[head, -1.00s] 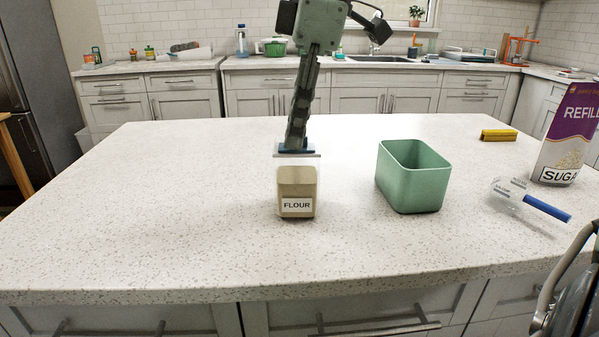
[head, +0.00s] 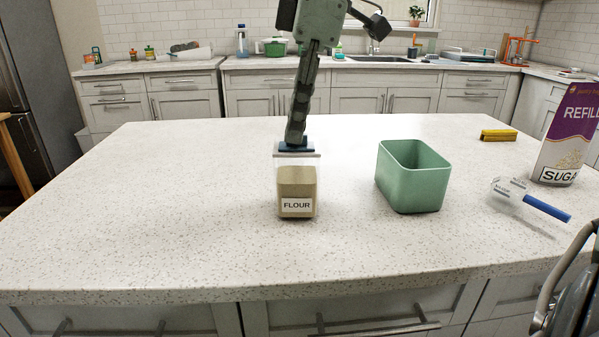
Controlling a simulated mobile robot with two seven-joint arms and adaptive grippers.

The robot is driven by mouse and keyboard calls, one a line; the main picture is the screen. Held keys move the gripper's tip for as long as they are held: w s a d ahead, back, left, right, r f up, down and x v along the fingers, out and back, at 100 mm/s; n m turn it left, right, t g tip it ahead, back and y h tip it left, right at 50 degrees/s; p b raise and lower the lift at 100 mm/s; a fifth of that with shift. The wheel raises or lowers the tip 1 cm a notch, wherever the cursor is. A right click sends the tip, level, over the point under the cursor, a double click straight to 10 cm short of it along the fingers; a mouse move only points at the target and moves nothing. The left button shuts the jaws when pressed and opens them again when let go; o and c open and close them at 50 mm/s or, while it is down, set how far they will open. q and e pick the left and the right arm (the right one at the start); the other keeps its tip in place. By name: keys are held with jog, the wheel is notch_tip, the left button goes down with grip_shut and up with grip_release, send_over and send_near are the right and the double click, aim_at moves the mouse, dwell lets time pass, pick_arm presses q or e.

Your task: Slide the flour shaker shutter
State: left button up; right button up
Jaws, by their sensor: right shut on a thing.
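The flour shaker (head: 297,187) is a clear box with tan flour and a FLOUR label. It stands upright near the middle of the counter. Its blue shutter (head: 287,148) lies across the top, above the pale lid rim. My right gripper (head: 296,138) comes down from above, with its fingers shut on the blue shutter. The fingers hide part of the shutter, and how far it is open cannot be told. My left gripper is not in view.
A green open bin (head: 412,188) stands right of the shaker. Farther right are a clear scoop with a blue handle (head: 546,208), a sugar refill bag (head: 565,140) and a yellow object (head: 499,135). The counter (head: 150,210) left of the shaker is clear.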

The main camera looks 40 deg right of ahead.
jog(key=shift+w+d, duration=0.85)
jog(key=shift+w, duration=0.3)
jog(key=o, duration=0.5)
jog(key=shift+r, duration=0.1)
notch_tip(320, 180, up, 7)
dwell(0.9)
dwell(0.5)
